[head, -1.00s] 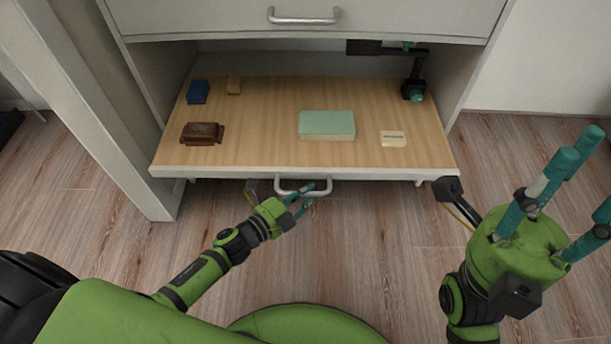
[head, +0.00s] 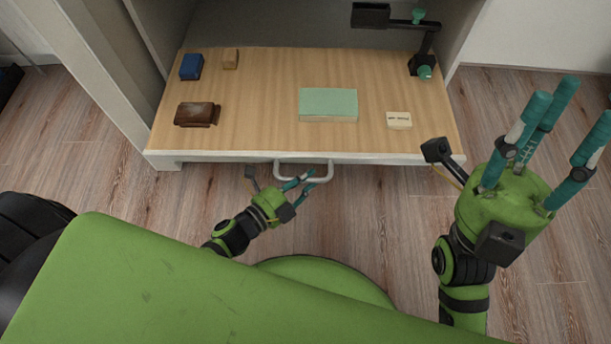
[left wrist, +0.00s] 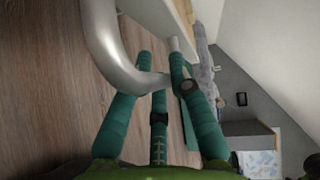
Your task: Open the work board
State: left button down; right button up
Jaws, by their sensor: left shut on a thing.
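The work board (head: 260,90) is a light wooden pull-out panel with a white front edge, standing out from the white cabinet. Its silver bar handle (head: 318,179) is at the middle of the front edge. My left gripper (head: 303,181) is shut on the handle from the front. In the left wrist view the curved metal handle (left wrist: 118,62) passes between the teal fingers. My right gripper (head: 566,115) is open and empty, fingers pointing up, to the right of the board and apart from it.
On the board are a blue box (head: 191,66), a small wooden block (head: 230,59), a brown case (head: 196,114), a green book (head: 328,104), a cream card block (head: 399,120) and a black lamp (head: 421,62). Wood floor (head: 380,220) lies in front.

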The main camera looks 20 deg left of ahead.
pick_arm(q)
jog(key=c, duration=1.1)
grip_release()
jog(key=v, duration=1.2)
